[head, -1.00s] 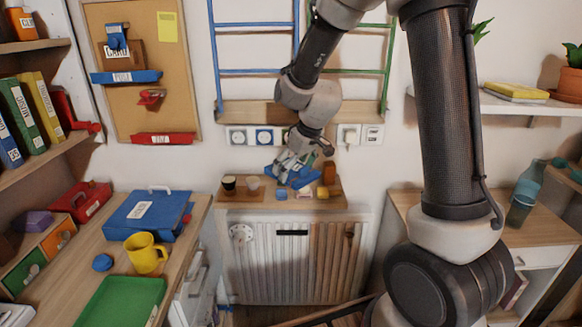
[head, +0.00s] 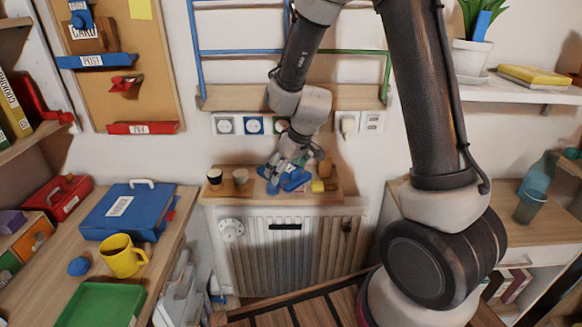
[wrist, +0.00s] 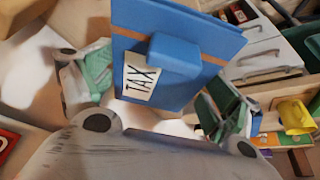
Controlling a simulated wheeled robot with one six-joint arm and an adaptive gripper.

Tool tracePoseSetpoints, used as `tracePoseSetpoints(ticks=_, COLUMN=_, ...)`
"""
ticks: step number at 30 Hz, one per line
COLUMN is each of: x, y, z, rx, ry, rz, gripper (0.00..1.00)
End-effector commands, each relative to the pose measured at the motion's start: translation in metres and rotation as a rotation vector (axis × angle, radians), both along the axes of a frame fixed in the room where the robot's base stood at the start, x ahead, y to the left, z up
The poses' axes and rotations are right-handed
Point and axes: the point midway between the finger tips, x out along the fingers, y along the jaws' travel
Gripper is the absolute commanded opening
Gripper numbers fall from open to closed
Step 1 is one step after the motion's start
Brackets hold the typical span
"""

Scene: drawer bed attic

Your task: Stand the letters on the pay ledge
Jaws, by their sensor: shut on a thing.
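The pay ledge (head: 142,128) is a red ledge with a white label, low on the cork board at the upper left; no letter shows on it. My gripper (head: 285,170) is over the wooden shelf above the radiator, shut on a blue letter (head: 297,179). In the wrist view the blue letter (wrist: 185,45) shows a white TAX label and stands tilted between the two finger pads. A brown card (head: 85,40) is at the blue post ledge (head: 95,61), higher on the board. A small red clip (head: 125,84) is between the ledges.
The wooden shelf (head: 225,192) also holds two cups (head: 214,178) and small yellow and orange items. A wall rack with a wooden ledge (head: 225,98) is behind my arm. The left desk carries a blue case (head: 128,212), yellow mug (head: 121,256) and green tray (head: 100,305).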

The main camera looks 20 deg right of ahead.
Motion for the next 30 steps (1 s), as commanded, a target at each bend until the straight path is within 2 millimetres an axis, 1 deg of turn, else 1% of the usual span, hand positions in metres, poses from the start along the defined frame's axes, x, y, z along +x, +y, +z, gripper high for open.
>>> tracePoseSetpoints(ticks=3, x=-0.0044, y=0.0042, z=-0.0041, rx=0.000, ry=-0.001, rz=0.001, gripper=0.64)
tracePoseSetpoints(ticks=10, x=-0.0042, y=0.0039, z=-0.0042, rx=0.001, ry=-0.002, rz=0.000, gripper=0.64)
tracePoseSetpoints(ticks=14, x=-0.0040, y=0.0037, z=-0.0079, rx=0.001, ry=-0.002, rz=0.001, gripper=0.64)
tracePoseSetpoints(ticks=15, x=-0.0040, y=0.0037, z=-0.0077, rx=0.001, ry=-0.002, rz=0.001, gripper=0.94)
tracePoseSetpoints(ticks=16, x=-0.0040, y=0.0037, z=-0.0076, rx=0.001, ry=-0.002, rz=0.001, gripper=0.99)
tracePoseSetpoints(ticks=26, x=-0.0041, y=0.0038, z=-0.0074, rx=0.001, ry=-0.002, rz=0.001, gripper=1.00)
tracePoseSetpoints(ticks=30, x=-0.0042, y=0.0040, z=-0.0021, rx=0.001, ry=-0.003, rz=0.001, gripper=1.00)
